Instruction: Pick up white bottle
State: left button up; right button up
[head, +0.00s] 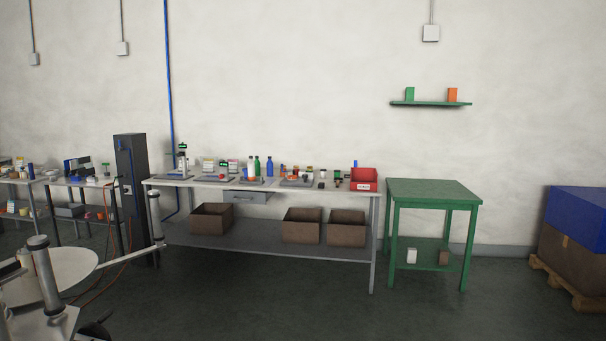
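A white bottle (251,168) appears to stand upright on the long workbench (212,184), among taller bottles. A green bottle (257,166) and a blue bottle (269,167) stand just right of it. It is small and far off, so its cap and label are unclear. A small white item (411,256) is on the lower shelf of the green table; I cannot tell whether it is a bottle. Neither of my grippers shows in the head view.
Brown bins (302,232) sit on the workbench's lower shelf. A red bin (363,180) is at its right end. A green table (434,190) stands to the right. A dark cabinet (131,190) is at the left. Floor (300,310) in front is clear.

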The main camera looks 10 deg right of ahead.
aim_at(251, 165)
jog(key=i+z, duration=0.15)
jog(key=i, duration=0.45)
jog(key=i+z, duration=0.15)
jog(key=i, duration=0.4)
jog(key=i+j+z, duration=0.15)
jog(key=i, duration=0.4)
jog(key=i+j+z, duration=0.15)
jog(key=i, duration=0.45)
jog(key=i+u, duration=0.25)
jog(key=i, duration=0.25)
jog(key=i+u, duration=0.2)
jog(key=i, duration=0.25)
jog(key=i+l+u, duration=0.1)
jog(key=i+u, duration=0.15)
jog(key=i, duration=0.25)
jog(key=i+l+u, duration=0.2)
jog(key=i, duration=0.25)
jog(key=i+j+u, duration=0.15)
jog(key=i+u, duration=0.75)
jog(key=i, duration=0.2)
jog(key=i+j+z, duration=0.25)
jog(key=i, duration=0.25)
jog(key=i+j+z, duration=0.3)
jog(key=i, duration=0.15)
jog(key=l, duration=0.1)
